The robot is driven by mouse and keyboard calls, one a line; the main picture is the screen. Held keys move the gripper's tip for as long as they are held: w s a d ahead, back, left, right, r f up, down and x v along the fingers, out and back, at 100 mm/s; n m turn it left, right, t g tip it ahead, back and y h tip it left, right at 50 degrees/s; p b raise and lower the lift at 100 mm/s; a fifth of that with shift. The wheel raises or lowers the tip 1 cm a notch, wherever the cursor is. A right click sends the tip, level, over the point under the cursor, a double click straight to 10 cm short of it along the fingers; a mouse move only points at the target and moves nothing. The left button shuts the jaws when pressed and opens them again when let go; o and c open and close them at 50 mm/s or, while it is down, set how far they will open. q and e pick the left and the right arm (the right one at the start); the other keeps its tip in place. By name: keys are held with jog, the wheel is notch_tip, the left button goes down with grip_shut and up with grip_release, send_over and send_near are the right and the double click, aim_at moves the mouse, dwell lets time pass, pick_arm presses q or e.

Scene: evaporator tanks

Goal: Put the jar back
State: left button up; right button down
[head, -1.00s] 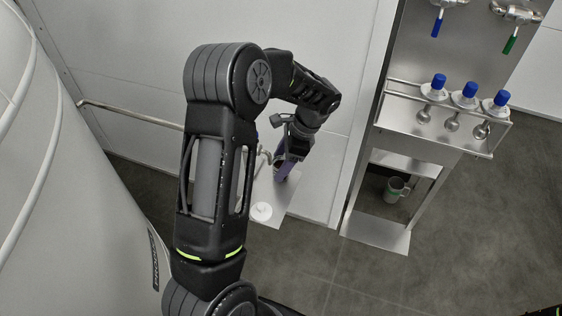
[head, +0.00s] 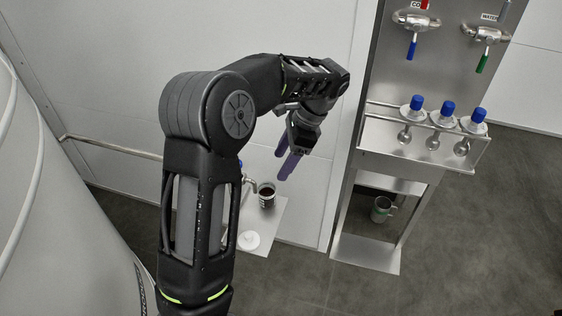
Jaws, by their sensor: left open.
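An open jar (head: 266,196) with dark contents stands on a small pale shelf (head: 270,220) by the wall, below a small tap (head: 247,181). A white round lid (head: 249,240) lies on the same shelf, in front of the jar. My left gripper (head: 284,160) has purple fingers, is open and empty, and hangs above and a little right of the jar, apart from it. My left forearm hides the left part of the shelf. My right gripper is not in view.
A steel station on the right has a rack (head: 425,142) with several blue-capped bottles (head: 447,111) and two taps (head: 414,24) above. A mug (head: 382,209) stands in its lower recess. A large pale tank (head: 50,220) fills the left side. A rail (head: 110,147) runs along the wall.

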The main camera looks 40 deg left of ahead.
pick_arm(q)
jog(key=shift+f, duration=0.1)
dwell(0.6)
jog(key=s+d+f+n+t+h, duration=0.1)
jog(key=s+d+f+n+h, duration=0.15)
jog(key=d+f, duration=0.7)
jog(key=s+d+f+n+h, duration=0.1)
jog(key=s+d+f+h, duration=0.15)
jog(key=d+f, duration=0.75)
jog(key=s+d+f+n+t+h, duration=0.1)
jog(key=s+d+f+n, duration=0.3)
jog(key=s+f, duration=0.2)
jog(key=s+d+f+n+t+h, duration=0.1)
jog(key=s+d+f+n, duration=0.3)
jog(key=s, duration=0.6)
jog(key=shift+s+f+h, duration=0.15)
jog(key=shift+f+h, duration=0.15)
jog(key=shift+f, duration=0.6)
jog(key=shift+d, duration=0.1)
jog(key=shift+c, duration=0.4)
